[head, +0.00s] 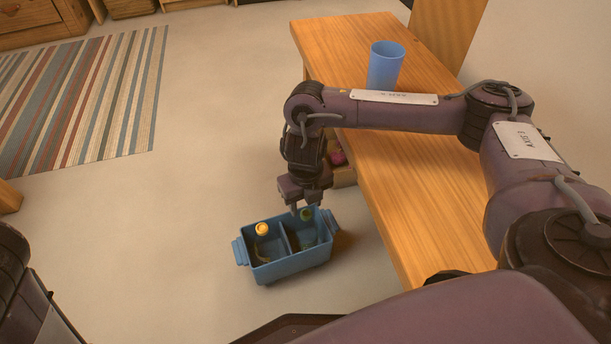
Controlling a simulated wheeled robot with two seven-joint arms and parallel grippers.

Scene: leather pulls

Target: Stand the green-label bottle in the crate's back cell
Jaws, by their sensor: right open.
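A blue two-cell crate (291,266) with side handles stands low beside the wooden bench. A bottle with a yellow cap (262,229) stands in its left cell. A green-topped bottle (306,215) is in its right cell and looks about upright; its label cannot be made out. My right gripper (302,208) points down just over the right cell, its open fingertips at the green bottle's top. I cannot tell whether they touch it. The gripper hides part of the crate's far rim. My left gripper is out of view.
A wooden bench (440,215) runs along the right under my right arm, with a blue cup (386,64) on it. A pinkish-red object (338,157) shows beside the bench, behind my gripper. A striped rug (85,95) lies at left. The floor left of the crate is clear.

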